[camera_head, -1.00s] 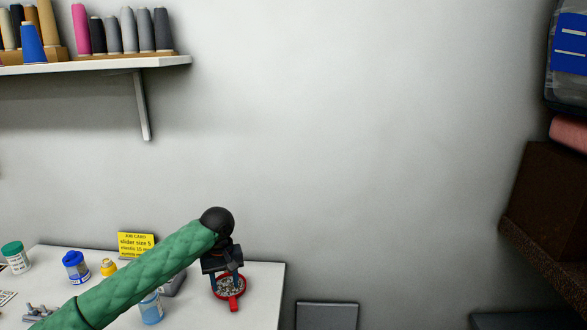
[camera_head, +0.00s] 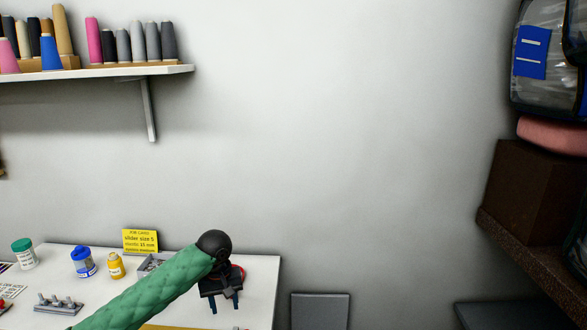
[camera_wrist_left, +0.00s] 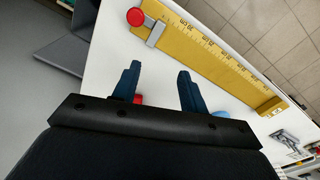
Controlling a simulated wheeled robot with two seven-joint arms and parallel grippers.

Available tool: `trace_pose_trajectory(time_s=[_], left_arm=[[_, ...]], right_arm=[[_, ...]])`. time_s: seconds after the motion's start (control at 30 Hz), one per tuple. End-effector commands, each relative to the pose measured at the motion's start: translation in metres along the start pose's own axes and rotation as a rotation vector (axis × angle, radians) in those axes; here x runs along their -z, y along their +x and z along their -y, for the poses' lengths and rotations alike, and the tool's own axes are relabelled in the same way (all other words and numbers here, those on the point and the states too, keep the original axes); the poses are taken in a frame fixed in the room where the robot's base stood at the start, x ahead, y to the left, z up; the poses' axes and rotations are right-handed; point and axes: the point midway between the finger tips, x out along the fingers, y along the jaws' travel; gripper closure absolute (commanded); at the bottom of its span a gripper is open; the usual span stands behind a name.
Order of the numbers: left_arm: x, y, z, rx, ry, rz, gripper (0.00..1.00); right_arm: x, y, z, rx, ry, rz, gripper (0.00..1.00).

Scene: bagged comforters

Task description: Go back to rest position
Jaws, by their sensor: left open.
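My left gripper (camera_head: 222,304) hangs over the right end of the white table (camera_head: 262,275), with its arm in a green quilted sleeve. Its two blue fingers are apart and empty, as the left wrist view (camera_wrist_left: 160,72) also shows. A red dish (camera_head: 241,269) sits mostly hidden behind the gripper. In the left wrist view a bit of red (camera_wrist_left: 138,99) shows beside one finger. My right gripper is not in view.
A yellow ruler (camera_wrist_left: 215,50) with a red knob lies on the table by the fingers. Bottles (camera_head: 83,262), a grey tray (camera_head: 150,263) and a yellow job card (camera_head: 140,241) stand behind. A shelf of thread cones (camera_head: 130,70) is upper left; a brown box (camera_head: 520,190) is right.

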Motion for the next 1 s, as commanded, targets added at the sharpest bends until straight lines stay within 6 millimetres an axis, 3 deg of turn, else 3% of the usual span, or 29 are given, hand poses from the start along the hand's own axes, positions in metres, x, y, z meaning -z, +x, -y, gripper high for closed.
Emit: trace_pose_trajectory(time_s=[0.37, 0.7, 1.0], left_arm=[[-0.05, 0.042, -0.022, -0.071, 0.13, -0.016, 0.57], [-0.117, 0.086, -0.037, -0.164, 0.272, -0.062, 0.57], [-0.177, 0.115, -0.032, -0.227, 0.358, -0.123, 0.57]], right_arm=[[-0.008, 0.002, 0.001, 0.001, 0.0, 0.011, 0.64], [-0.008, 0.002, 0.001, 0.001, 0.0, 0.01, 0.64], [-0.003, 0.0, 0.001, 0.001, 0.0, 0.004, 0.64]])
